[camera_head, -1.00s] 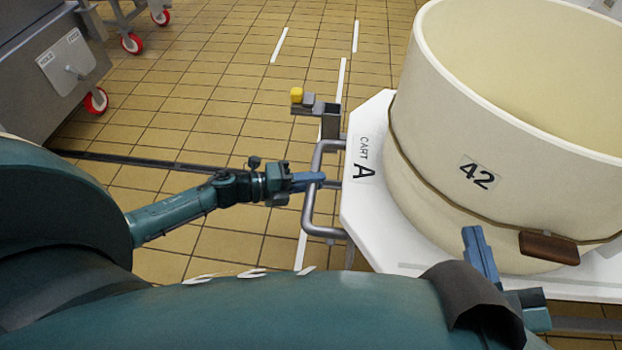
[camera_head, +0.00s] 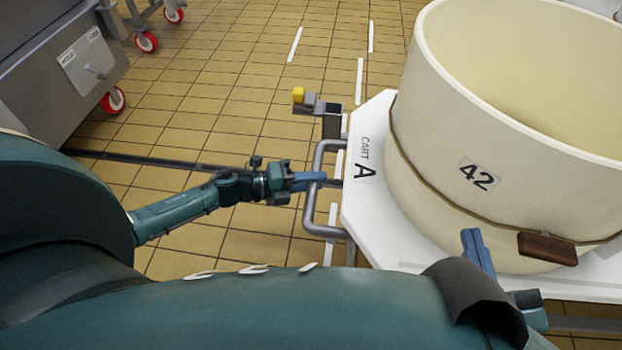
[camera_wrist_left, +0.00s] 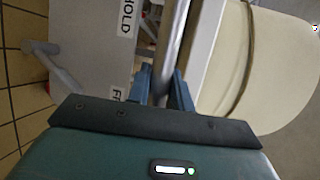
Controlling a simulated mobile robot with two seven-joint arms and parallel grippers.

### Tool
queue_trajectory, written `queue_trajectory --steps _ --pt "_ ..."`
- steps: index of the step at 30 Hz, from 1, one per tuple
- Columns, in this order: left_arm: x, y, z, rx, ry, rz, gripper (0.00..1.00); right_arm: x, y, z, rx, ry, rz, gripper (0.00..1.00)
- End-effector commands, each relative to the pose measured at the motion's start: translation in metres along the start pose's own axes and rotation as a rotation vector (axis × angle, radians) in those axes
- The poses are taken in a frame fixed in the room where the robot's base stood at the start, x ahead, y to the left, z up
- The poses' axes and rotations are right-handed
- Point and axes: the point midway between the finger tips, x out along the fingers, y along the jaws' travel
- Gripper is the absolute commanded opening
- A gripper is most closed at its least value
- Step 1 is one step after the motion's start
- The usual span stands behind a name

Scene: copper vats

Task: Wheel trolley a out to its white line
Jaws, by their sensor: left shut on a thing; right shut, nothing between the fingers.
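Trolley a (camera_head: 363,215) is a white cart marked "CART A", with a grey tubular handle (camera_head: 309,205) on its left side. It bears a large cream vat (camera_head: 440,150) labelled 42. My left gripper (camera_head: 318,177) is shut on the handle; the wrist view shows the bar (camera_wrist_left: 172,45) between its fingers (camera_wrist_left: 165,92). My right gripper (camera_head: 477,250) is shut and empty, in front of the vat's lower wall, near a brown block. White floor lines (camera_head: 359,80) lie beyond the handle; another white stripe (camera_head: 330,235) shows beside the handle. The trolley's wheels are hidden.
A grey machine (camera_head: 60,75) on red wheels stands at the left. A yellow knob (camera_head: 298,95) on a bracket stands beyond the handle. A dark floor channel (camera_head: 150,160) crosses the tiles. Tiled floor between machine and trolley is clear. A grey plate marked HOLD (camera_wrist_left: 95,40) shows in the wrist view.

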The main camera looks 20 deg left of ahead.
Motion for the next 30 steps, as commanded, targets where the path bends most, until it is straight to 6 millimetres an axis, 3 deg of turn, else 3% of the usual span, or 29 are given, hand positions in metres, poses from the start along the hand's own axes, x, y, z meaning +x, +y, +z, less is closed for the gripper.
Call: queue_trajectory --steps 9,10,18,26,30 --pt "-0.002 0.001 0.005 0.003 -0.011 0.005 0.00 0.000 0.001 -0.001 0.000 0.001 0.001 0.00" --pt "-0.002 0.001 0.005 0.003 -0.011 0.005 0.23 0.000 0.001 -0.001 0.000 0.002 0.001 0.00" --pt "-0.001 0.000 0.002 0.001 -0.005 0.002 0.43 0.000 0.001 -0.002 0.001 0.004 0.002 0.00" --pt "-0.003 0.000 0.001 0.000 -0.002 0.002 0.43 0.000 0.001 -0.003 0.001 0.004 0.002 0.00" --pt "-0.017 0.000 0.001 -0.001 -0.001 0.005 0.43 0.001 0.001 -0.007 -0.007 0.004 0.001 0.00"
